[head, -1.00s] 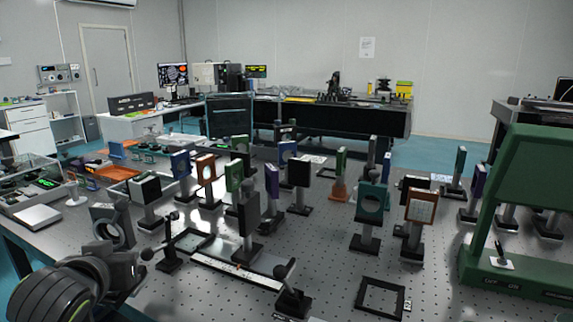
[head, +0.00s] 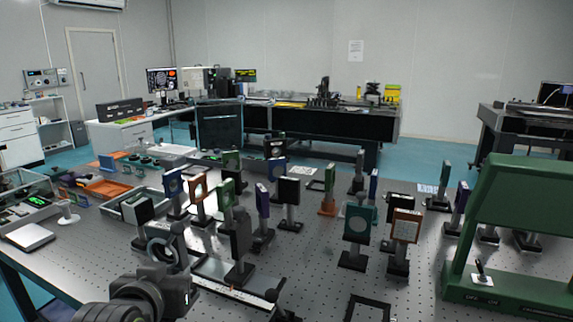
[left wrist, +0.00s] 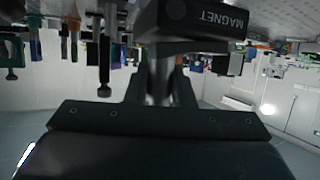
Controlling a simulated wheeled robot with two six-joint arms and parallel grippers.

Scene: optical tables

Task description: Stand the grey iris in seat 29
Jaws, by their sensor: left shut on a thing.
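The grey iris (head: 166,246), a dark mount with a round opening, is at the left front of the table in the head view. My left gripper (head: 172,274) is just below it and shut on its post. In the left wrist view, the post (left wrist: 160,78) stands between the fingers, and a dark base marked MAGNET (left wrist: 195,20) is at its end. Whether this base touches the table is unclear. Black square frames lie on the table, one at the front (head: 368,308); I cannot read a 29 on any. My right gripper is not in view.
A dark post mount (head: 240,245) stands close right of the iris, behind a low rail (head: 235,297) with a knobbed post. Several coloured mounts stand behind. A teal mount (head: 357,225) and a green housing (head: 515,240) are to the right. Bare perforated tabletop (head: 310,262) lies between.

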